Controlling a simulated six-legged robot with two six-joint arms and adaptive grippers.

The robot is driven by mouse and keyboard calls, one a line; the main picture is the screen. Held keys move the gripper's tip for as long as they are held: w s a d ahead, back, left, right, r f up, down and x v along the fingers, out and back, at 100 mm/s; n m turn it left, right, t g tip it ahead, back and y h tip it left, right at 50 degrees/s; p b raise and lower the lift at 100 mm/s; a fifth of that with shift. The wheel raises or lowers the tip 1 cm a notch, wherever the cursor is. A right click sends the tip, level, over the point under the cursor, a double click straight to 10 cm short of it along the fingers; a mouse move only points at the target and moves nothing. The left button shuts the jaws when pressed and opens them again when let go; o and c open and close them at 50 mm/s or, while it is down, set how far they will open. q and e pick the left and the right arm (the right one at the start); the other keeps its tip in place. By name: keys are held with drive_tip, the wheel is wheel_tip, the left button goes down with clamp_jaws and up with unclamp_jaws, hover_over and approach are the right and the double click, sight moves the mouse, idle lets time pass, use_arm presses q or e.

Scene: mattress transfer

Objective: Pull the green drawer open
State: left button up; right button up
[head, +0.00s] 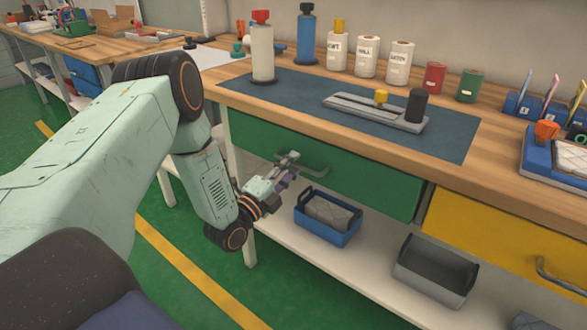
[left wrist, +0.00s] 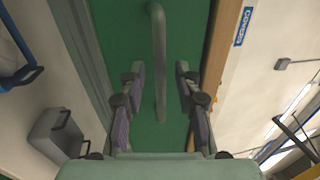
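The green drawer (head: 375,187) is in the workbench under the top and looks closed, its front about level with the bench. In the left wrist view the handle (left wrist: 158,50) runs lengthwise between the two spread fingers of the left gripper (left wrist: 159,72), with a gap on each side. The green drawer front (left wrist: 132,18) lies behind it. The left gripper is open and holds nothing. My right gripper is not in view.
A yellow drawer (head: 500,235) is to the right of the green one. On the shelf below are a blue bin (head: 325,236) and a grey bin (head: 432,286). Bottles, rolls and a blue mat (head: 300,98) are on the bench top. Green floor is open in front.

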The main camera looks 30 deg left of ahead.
use_arm(q)
drive_tip(key=shift+w+d+r, duration=0.1)
drive_tip(key=shift+w+r, duration=0.05)
drive_tip(key=shift+w, duration=0.45)
clamp_jaws()
idle(0.6)
